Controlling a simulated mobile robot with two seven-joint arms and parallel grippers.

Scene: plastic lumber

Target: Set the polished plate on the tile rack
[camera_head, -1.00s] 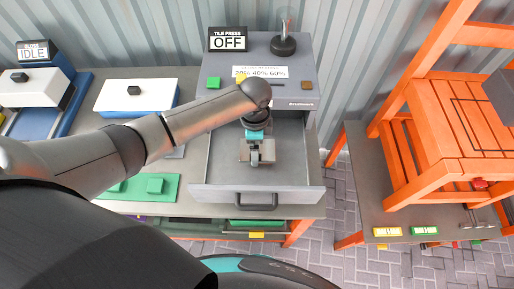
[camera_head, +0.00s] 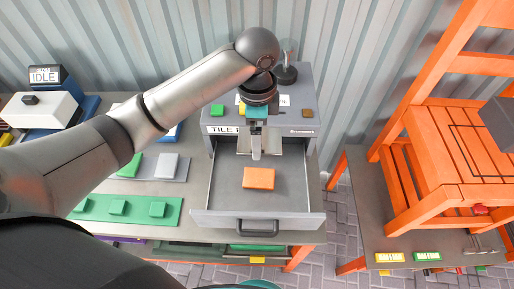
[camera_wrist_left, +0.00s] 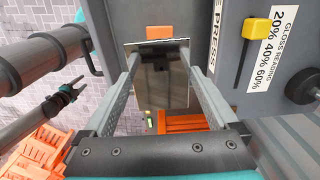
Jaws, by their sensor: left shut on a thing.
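My left gripper (camera_head: 256,155) is above the open drawer of the tile press. It is shut on the polished plate (camera_wrist_left: 162,75), a dark, mirror-like square between the two fingers in the left wrist view. An orange tile (camera_head: 258,178) lies on the drawer floor. A grey tray (camera_head: 178,179) with a green and a pale tile, and a green base (camera_head: 90,209) with several green blocks, stand to the left; I cannot tell which is the tile rack.
The tile press (camera_head: 306,110) stands behind the drawer (camera_head: 222,190), with a yellow slider in the left wrist view (camera_wrist_left: 256,25). A gloss machine (camera_head: 40,108) is at the far left. An orange chair (camera_head: 465,140) stands on the right table (camera_head: 350,190).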

